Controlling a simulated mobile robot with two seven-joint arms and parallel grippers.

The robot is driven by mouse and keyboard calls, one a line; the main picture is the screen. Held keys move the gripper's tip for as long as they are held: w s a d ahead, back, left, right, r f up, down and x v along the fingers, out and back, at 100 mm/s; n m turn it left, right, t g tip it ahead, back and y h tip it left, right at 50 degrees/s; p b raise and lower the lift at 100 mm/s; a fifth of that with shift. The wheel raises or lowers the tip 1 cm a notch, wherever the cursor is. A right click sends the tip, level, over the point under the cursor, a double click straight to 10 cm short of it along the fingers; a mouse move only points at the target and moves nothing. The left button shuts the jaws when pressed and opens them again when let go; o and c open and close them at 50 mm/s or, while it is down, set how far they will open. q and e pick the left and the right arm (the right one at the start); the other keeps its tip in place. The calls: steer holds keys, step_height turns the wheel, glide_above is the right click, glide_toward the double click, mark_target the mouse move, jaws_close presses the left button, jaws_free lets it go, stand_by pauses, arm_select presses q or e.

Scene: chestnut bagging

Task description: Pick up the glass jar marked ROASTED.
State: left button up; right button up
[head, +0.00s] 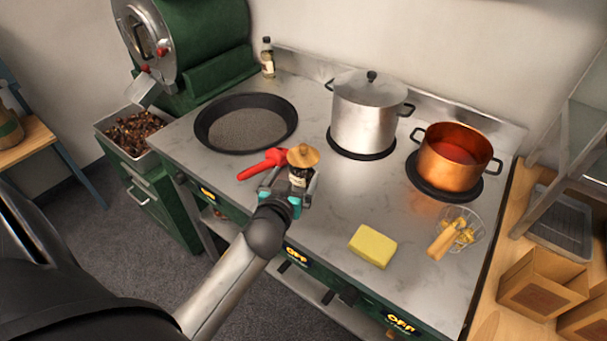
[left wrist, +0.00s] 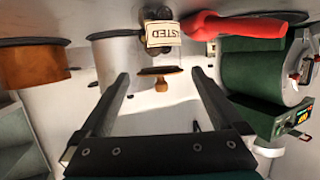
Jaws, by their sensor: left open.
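The glass jar (head: 299,174) stands on the stove top near its front edge, with a tan wooden lid (head: 303,155) and dark contents. In the left wrist view, which is upside down, the jar's cream label (left wrist: 163,35) shows the letters "STED"; the rest is out of sight. My left gripper (head: 287,188) is open and empty, right in front of the jar in the head view. In the left wrist view its two fingers (left wrist: 160,76) are spread, with the lid between and beyond their tips. I cannot tell whether a finger touches the jar. My right gripper is not in view.
A red handle-like object (head: 262,164) lies close left of the jar. A dark pan (head: 245,123), a steel pot (head: 364,112) and a copper pot (head: 452,158) stand behind. A yellow block (head: 373,246) and a wire basket (head: 461,230) lie to the right.

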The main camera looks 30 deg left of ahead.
mark_target(304, 161)
arm_select(q)
steer(key=shift+b+x, duration=0.55)
steer(key=shift+x, duration=3.65)
steer(key=shift+r, duration=0.1)
steer(key=shift+c, duration=0.2)
steer(key=shift+d, duration=0.1)
steer(key=c, duration=1.4)
steer(key=shift+w, duration=0.1)
steer(key=shift+c, duration=0.4)
steer(key=shift+r, duration=0.1)
